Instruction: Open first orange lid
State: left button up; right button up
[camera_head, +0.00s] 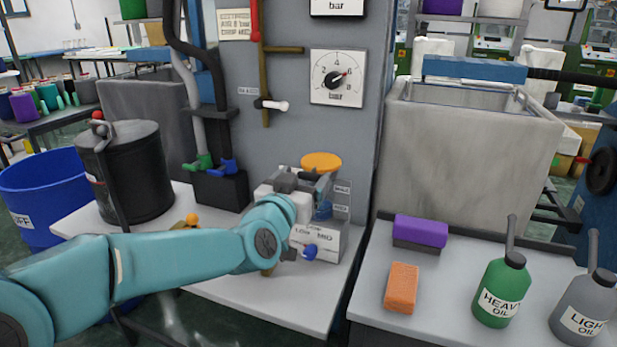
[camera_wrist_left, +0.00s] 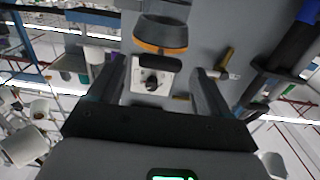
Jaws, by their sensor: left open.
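The orange lid (camera_head: 321,161) shows as a round disc in the head view, above the small grey station on the left bench. In the wrist view an orange-rimmed round part (camera_wrist_left: 160,46) lies just ahead of the fingertips, with a dark bar close to it. I cannot tell whether this part is the lid. My left gripper (camera_head: 308,181) is just below the lid in the head view. Its fingers (camera_wrist_left: 160,68) are spread with a gap between them and hold nothing visible. My own arm and wrist hide part of the station. My right gripper is not in view.
A pressure gauge panel (camera_head: 337,78) stands behind, with a red-handled pipe (camera_head: 256,25). A black drum (camera_head: 128,170) and blue bin (camera_head: 45,195) are at left. The right bench holds a purple block (camera_head: 420,231), orange block (camera_head: 401,288), green bottle (camera_head: 501,290) and grey bottle (camera_head: 583,305).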

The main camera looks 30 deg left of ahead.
aim_at(318, 165)
pick_arm(q)
jog(key=shift+x, duration=1.45)
